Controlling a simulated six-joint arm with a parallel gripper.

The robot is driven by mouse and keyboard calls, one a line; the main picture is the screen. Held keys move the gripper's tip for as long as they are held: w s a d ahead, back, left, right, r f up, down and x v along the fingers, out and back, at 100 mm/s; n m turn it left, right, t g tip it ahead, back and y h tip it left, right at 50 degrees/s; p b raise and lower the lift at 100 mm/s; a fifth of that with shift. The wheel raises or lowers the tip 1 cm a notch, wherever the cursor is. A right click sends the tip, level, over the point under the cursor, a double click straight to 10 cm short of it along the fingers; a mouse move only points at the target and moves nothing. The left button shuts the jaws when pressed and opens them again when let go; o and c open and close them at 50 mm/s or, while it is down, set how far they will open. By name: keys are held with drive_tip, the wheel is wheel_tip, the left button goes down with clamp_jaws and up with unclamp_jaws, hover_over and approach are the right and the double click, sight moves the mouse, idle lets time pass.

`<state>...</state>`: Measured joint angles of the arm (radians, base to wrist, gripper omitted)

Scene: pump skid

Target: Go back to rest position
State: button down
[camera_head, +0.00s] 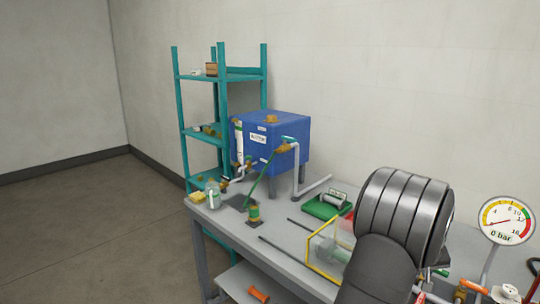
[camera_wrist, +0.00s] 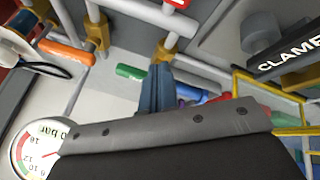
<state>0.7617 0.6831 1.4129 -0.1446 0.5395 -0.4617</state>
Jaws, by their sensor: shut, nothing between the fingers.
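My gripper (camera_wrist: 157,90) shows in the wrist view as two blue-grey fingers close together, with nothing seen between them. They point up in the picture, over the pipework end of the bench. In the head view my arm covers the right part of the bench, and the gripper itself is hidden behind it. The grey bench (camera_head: 231,228) carries the pump skid parts.
A blue tank (camera_head: 292,131) stands on the bench in front of a teal shelf (camera_head: 181,110). Pipes with an orange handle (camera_wrist: 66,52) crowd the wrist view. The floor at left is clear.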

drive_tip(key=shift+w+a+f+m+g, duration=0.5)
drive_tip(key=shift+m+g, duration=0.1)
drive_tip(key=shift+m, duration=0.3)
drive_tip(key=shift+w+a+f+m+g+h, duration=0.15)
drive_tip(key=shift+w+m+g+h, duration=0.2)
drive_tip(key=shift+m, duration=0.25)
drive_tip(key=shift+w+a+m+g+h, duration=0.1)
drive_tip(key=shift+w+m+g+h, duration=0.3)
drive_tip(key=shift+m, duration=0.4)
drive_tip(key=shift+w+m+g+h, duration=0.4)
drive_tip(key=shift+m+h, duration=0.15)
drive_tip(key=shift+m, duration=0.35)
drive_tip(key=shift+w+a+m+g, duration=0.1)
drive_tip(key=shift+w+m+g, duration=0.35)
drive_tip(key=shift+m, duration=0.35)
